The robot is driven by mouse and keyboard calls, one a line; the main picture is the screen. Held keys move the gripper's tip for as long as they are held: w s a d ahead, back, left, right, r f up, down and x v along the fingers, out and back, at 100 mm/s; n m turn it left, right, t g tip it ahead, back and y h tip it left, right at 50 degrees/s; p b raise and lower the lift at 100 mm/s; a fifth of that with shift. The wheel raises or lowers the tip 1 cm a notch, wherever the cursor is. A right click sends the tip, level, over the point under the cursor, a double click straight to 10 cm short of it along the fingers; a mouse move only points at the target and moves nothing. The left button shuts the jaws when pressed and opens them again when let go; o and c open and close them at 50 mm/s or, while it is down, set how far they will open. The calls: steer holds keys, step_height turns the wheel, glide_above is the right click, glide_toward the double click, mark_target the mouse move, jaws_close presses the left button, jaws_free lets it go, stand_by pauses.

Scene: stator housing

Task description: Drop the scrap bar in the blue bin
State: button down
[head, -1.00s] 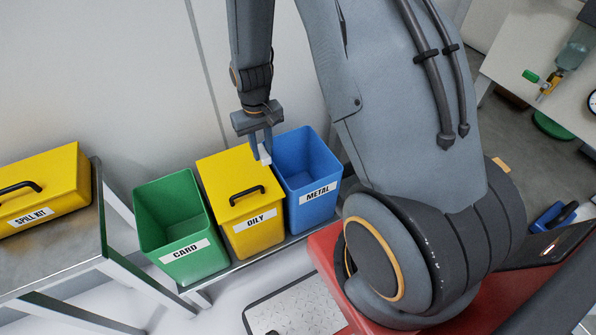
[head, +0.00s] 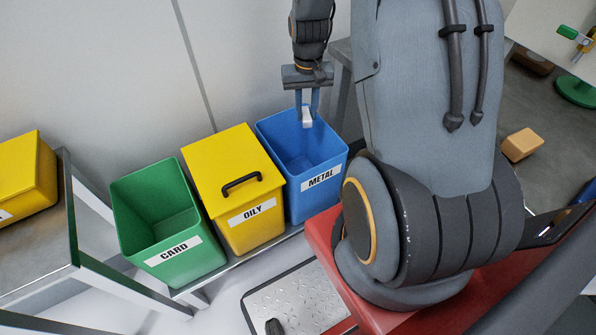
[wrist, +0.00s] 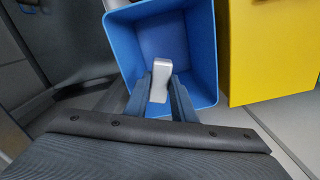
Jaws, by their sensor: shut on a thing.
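My gripper (head: 307,112) is shut on the scrap bar (head: 307,117), a short light-grey metal block. In the head view they are over the blue bin (head: 319,183), which is labelled METAL and open at the top. In the wrist view the scrap bar (wrist: 161,80) sits between the two fingers of my gripper (wrist: 161,92), with the open inside of the blue bin (wrist: 203,45) behind it. The bin's floor shows no other object in the part I can see.
The yellow OILY bin (head: 234,185) with a closed lid stands left of the blue bin. The open green CARD bin (head: 160,215) stands further left. A yellow spill kit case (head: 25,175) sits on a metal table at the far left. A wall is behind the bins.

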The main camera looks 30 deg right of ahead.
steer(key=shift+f+b, duration=2.15)
steer(key=shift+f, duration=0.55)
steer(key=c, duration=1.4)
jaws_free()
steer(key=shift+r, duration=3.95)
